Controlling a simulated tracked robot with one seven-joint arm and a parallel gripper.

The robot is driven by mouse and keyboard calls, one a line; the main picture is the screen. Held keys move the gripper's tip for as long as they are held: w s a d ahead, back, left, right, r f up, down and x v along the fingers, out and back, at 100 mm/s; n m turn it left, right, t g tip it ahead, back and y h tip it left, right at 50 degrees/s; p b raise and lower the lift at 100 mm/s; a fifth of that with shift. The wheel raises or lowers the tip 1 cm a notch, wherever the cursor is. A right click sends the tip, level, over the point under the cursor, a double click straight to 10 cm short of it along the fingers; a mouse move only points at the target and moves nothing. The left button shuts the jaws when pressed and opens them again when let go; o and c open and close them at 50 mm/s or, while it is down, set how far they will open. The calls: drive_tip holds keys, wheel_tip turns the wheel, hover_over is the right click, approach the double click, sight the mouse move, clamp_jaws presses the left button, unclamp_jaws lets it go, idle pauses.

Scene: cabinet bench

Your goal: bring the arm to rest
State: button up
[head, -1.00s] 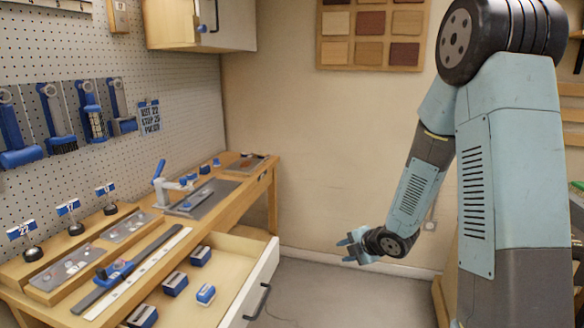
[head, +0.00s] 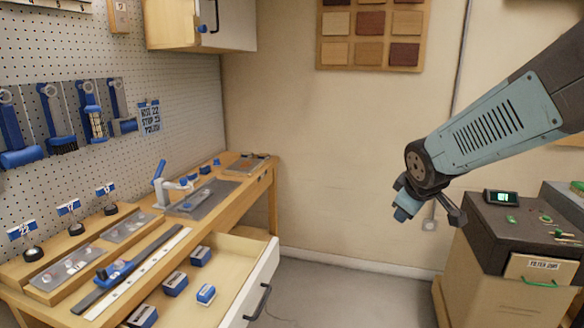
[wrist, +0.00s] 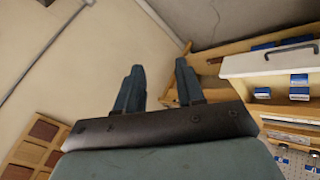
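My gripper (head: 402,207) hangs at the end of my arm on the right of the head view, in the air before the beige wall. It is well to the right of the bench and left of the dark cabinet. In the wrist view my gripper's two blue-grey fingers (wrist: 158,88) stand apart with a gap between them. Nothing shows between the fingers. My upper arm is mostly out of the head view.
The bench (head: 262,183) on the left has an open drawer (head: 232,285) holding several blue blocks. A dark-topped cabinet (head: 484,235) with a small display (head: 501,198) stands at the right. Bare floor (head: 345,290) lies between them.

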drive_tip(key=s+a+r+m, duration=0.1)
drive_tip(key=s+r+m, duration=0.1)
drive_tip(key=s, duration=0.3)
drive_tip(key=s+r+m+g+y, duration=0.1)
drive_tip(key=s+r+m, duration=0.1)
drive_tip(key=s, duration=0.4)
drive_tip(key=s+a+r+m, duration=0.1)
drive_tip(key=s+r+m, duration=0.1)
drive_tip(key=s+m, duration=0.2)
drive_tip(key=shift+s+a+g, duration=0.3)
drive_tip(key=shift+s+g, duration=0.1)
drive_tip(key=shift+s, duration=0.35)
